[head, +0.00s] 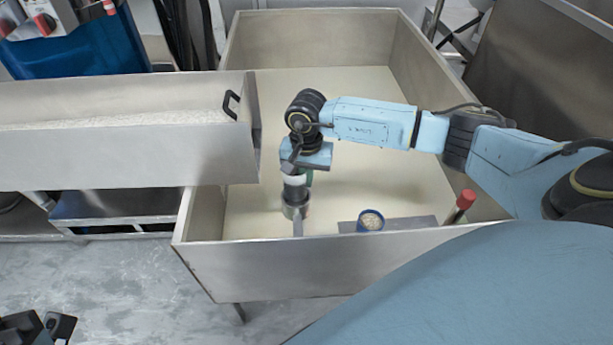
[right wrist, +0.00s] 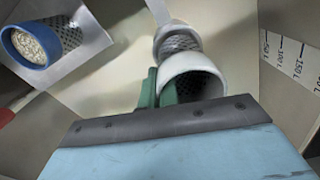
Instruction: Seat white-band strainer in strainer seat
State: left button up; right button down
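The white-band strainer (head: 294,181) is upright under my right gripper (head: 302,177). In the right wrist view, the green fingers (right wrist: 163,90) straddle the wall of its white band (right wrist: 190,64), one outside and one inside; they look shut on it. Below the band, its mesh lines up with the strainer seat (head: 291,212), a grey ring on a bar (head: 298,229). The ring also shows in the right wrist view (right wrist: 172,31). I cannot tell how deep the mesh sits in it. My left gripper (head: 40,328) is at the lower left corner, far from the strainer; its opening is unclear.
A blue-band strainer (head: 371,213) full of pale beans stands at a metal plate (head: 420,222). A red-topped handle (head: 462,203) is to its right. The large bin's walls (head: 290,270) surround these. A long trough (head: 120,150) juts over the bin's left side.

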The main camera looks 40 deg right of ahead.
aim_at(306, 190)
jog(key=shift+f, duration=0.15)
dwell(0.8)
jog(key=shift+f+b, duration=0.3)
jog(key=shift+b, duration=0.15)
jog(key=shift+f+b, duration=0.55)
jog(key=shift+f, duration=0.2)
jog(key=shift+f, duration=1.3)
jog(key=c, duration=1.6)
grip_release()
notch_tip(306, 190, up, 13)
jog(key=p, duration=0.6)
jog(key=shift+r, duration=0.2)
